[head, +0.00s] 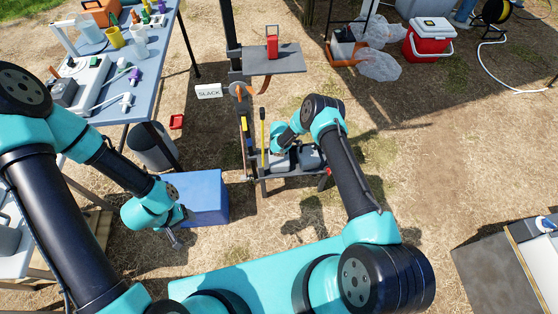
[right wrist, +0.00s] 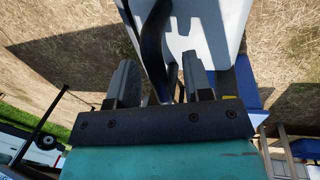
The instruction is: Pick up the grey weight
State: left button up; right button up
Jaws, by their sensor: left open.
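A pale grey block-like thing (head: 308,158), probably the grey weight, sits on the low stand in the middle of the head view, partly hidden by my right arm. In the right wrist view a light grey body (right wrist: 215,30) with a dark curved handle (right wrist: 155,45) fills the top middle. My right gripper (right wrist: 160,80) has its fingers apart, with the handle between them; I cannot tell whether they touch it. My left gripper (head: 175,240) is open and empty, in front of the blue box.
The blue box (head: 205,198) stands left of the low stand (head: 262,172). A post with a grey shelf (head: 285,60) and a "SLACK" sign (head: 209,91) rises behind. A blue table (head: 165,60) with bottles is upper left. A red cooler (head: 428,42) is upper right.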

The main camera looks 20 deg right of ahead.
grip_shut()
dwell(1.2)
jog(key=shift+r, duration=0.1)
